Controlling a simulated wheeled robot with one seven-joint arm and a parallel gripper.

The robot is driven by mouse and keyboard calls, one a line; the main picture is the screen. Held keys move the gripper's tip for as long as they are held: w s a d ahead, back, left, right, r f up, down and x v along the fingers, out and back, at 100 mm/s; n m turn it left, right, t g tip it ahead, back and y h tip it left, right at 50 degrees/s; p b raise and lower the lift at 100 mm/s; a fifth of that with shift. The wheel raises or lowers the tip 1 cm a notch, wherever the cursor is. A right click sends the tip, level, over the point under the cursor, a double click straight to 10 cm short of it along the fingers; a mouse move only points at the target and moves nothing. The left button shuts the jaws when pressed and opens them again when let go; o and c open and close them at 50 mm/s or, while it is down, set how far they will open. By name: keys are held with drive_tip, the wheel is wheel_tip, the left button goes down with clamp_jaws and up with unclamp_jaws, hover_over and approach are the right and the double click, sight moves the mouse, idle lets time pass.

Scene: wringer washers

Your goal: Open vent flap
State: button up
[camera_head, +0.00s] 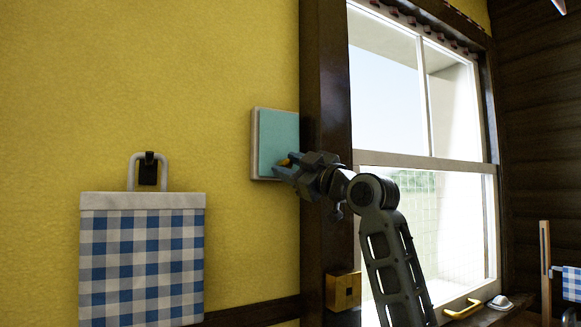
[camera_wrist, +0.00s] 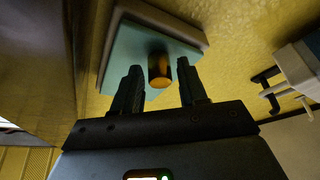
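The vent flap is a teal square panel (camera_head: 273,138) in a pale frame (camera_head: 254,145) on the yellow wall, left of the window. It looks closed, lying flat in its frame. In the wrist view the teal flap (camera_wrist: 120,58) carries a brass-orange knob (camera_wrist: 159,70). In the head view only a bit of the knob (camera_head: 284,162) shows at the fingers. My gripper (camera_head: 281,167) is at the flap's lower part. In the wrist view my gripper (camera_wrist: 160,64) is open, with one finger on each side of the knob and gaps visible between.
A dark window post (camera_head: 325,75) stands just right of the flap, close to my gripper. A blue-checked cloth bag (camera_head: 142,258) hangs from a hook at lower left. The window (camera_head: 400,90) is on the right. A brass block (camera_head: 343,290) sits low on the post.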

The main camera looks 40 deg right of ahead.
clamp_jaws()
idle(0.5)
